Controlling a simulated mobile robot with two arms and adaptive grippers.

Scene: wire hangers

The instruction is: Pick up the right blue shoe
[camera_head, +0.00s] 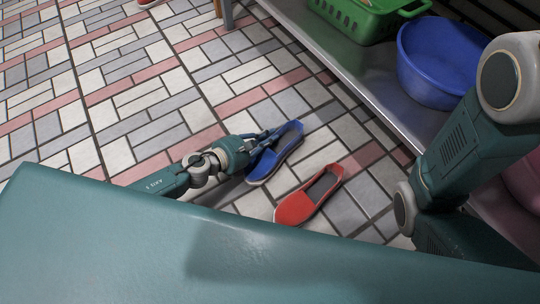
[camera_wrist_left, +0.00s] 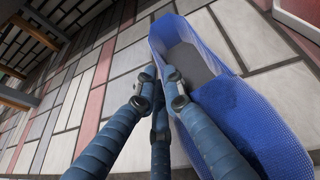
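A blue slip-on shoe (camera_head: 281,150) is on the tiled floor near the middle of the head view. It fills much of the right side of the left wrist view (camera_wrist_left: 235,115). My left gripper (camera_head: 265,140) is at the shoe's left side. In the left wrist view its fingers (camera_wrist_left: 160,80) are close together at the shoe's side wall, one overlapping the shoe's rim. I cannot tell whether they grip the wall. My right arm shows at the right of the head view, but its gripper is not visible.
A red shoe (camera_head: 309,196) lies just right of the blue one. A grey metal shelf (camera_head: 368,82) holds a green basket (camera_head: 352,17) and a blue basin (camera_head: 432,62). The tiled floor (camera_head: 120,90) to the left is mostly clear.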

